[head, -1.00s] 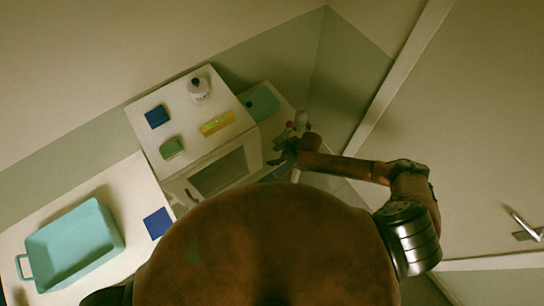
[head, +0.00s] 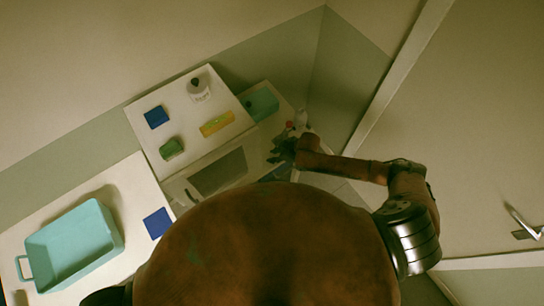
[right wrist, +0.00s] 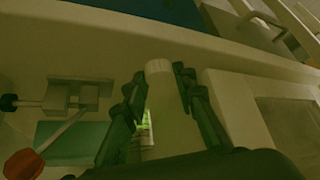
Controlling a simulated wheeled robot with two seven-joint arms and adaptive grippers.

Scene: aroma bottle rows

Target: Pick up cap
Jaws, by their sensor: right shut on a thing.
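My right gripper (head: 283,152) is low at the right end of the counter, small and dark in the head view. In the right wrist view my right gripper (right wrist: 160,82) has its two dark fingers closed on either side of a pale cylinder with a ribbed top, which looks like the cap (right wrist: 158,68). The lower part of the cylinder runs down between the fingers; I cannot tell where the cap ends. A white bottle (head: 200,91) with dark lettering and a dark top stands on the white cabinet. My left gripper is not in view.
The white cabinet (head: 184,113) also carries a blue block, a green block and a yellow item. A teal tray (head: 75,248) and a blue square (head: 158,223) lie on the left counter. A red knob (right wrist: 22,164) and metal fitting (right wrist: 76,95) are close left of my right gripper.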

